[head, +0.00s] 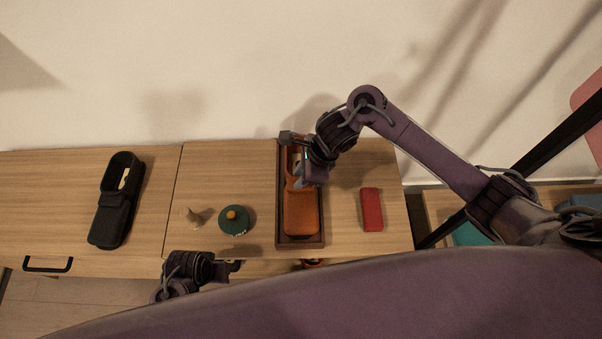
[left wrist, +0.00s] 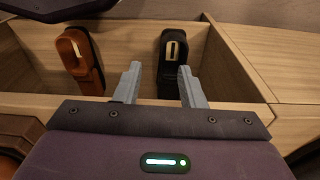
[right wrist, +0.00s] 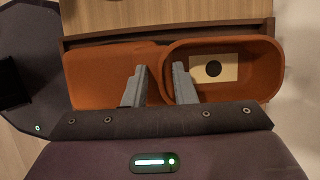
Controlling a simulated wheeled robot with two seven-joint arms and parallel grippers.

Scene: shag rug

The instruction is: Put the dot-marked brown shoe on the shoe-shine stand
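The brown shoe (head: 301,213) lies lengthwise in a long dark-brown tray-like stand (head: 284,236) on the cabinet top. In the right wrist view, a pale insole with a black dot shows inside the shoe's opening (right wrist: 275,75). My right gripper (head: 303,177) is at the shoe, and its fingers (right wrist: 160,78) are apart around the rim between toe part and opening. My left gripper (head: 232,266) is low at the cabinet's front edge. In the left wrist view its fingers (left wrist: 159,80) are apart and empty, above an open drawer with another brown shoe (left wrist: 80,62) and a black shoe (left wrist: 172,62).
A black shoe (head: 112,205) lies at the left of the cabinet top.

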